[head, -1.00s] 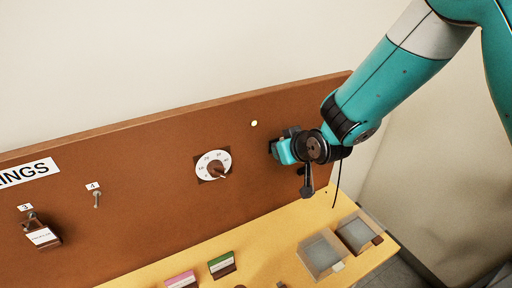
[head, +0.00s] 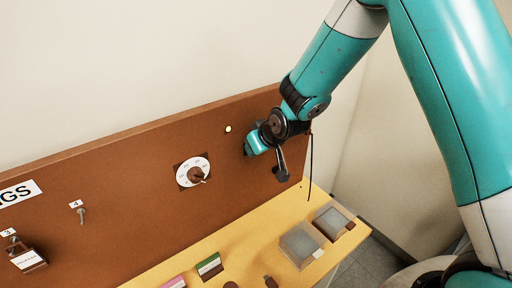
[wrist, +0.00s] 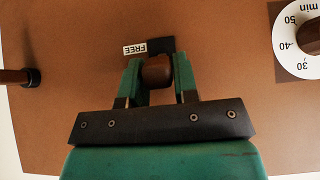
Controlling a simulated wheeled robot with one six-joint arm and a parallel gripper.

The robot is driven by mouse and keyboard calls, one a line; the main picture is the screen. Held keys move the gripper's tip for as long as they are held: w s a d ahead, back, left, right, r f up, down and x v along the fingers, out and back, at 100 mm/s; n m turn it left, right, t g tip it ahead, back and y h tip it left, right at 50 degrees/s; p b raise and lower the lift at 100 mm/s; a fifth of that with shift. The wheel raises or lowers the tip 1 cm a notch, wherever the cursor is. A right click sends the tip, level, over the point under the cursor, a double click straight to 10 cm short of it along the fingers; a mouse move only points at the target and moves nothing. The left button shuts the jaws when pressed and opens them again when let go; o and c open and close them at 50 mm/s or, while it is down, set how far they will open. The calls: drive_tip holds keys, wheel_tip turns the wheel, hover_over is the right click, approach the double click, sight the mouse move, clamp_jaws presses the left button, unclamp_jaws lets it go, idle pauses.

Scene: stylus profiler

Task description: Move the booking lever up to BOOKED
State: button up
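The booking lever's brown knob (wrist: 157,70) shows in the wrist view between the two green fingers of my gripper (wrist: 158,82). Both fingers appear to touch its sides, so my gripper looks shut on it. A dark plate (wrist: 160,45) shows behind the knob, with a white FREE label (wrist: 134,50) beside it, upside down in this view. No BOOKED label is visible. In the head view my gripper (head: 248,150) is at the brown board (head: 120,180), right of the dial, and hides the lever.
A white minute dial (head: 193,172) is left of my gripper, and a small lit lamp (head: 228,129) is above left. A dark-tipped peg (wrist: 18,77) juts out in the wrist view. Clear-topped boxes (head: 301,245) and cards (head: 209,266) sit on the yellow shelf below.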

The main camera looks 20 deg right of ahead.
drive_tip(key=o, duration=0.3)
drive_tip(key=shift+s, duration=0.1)
drive_tip(key=b+v, duration=0.4)
drive_tip(key=v, duration=1.3)
drive_tip(key=shift+d+r, duration=0.15)
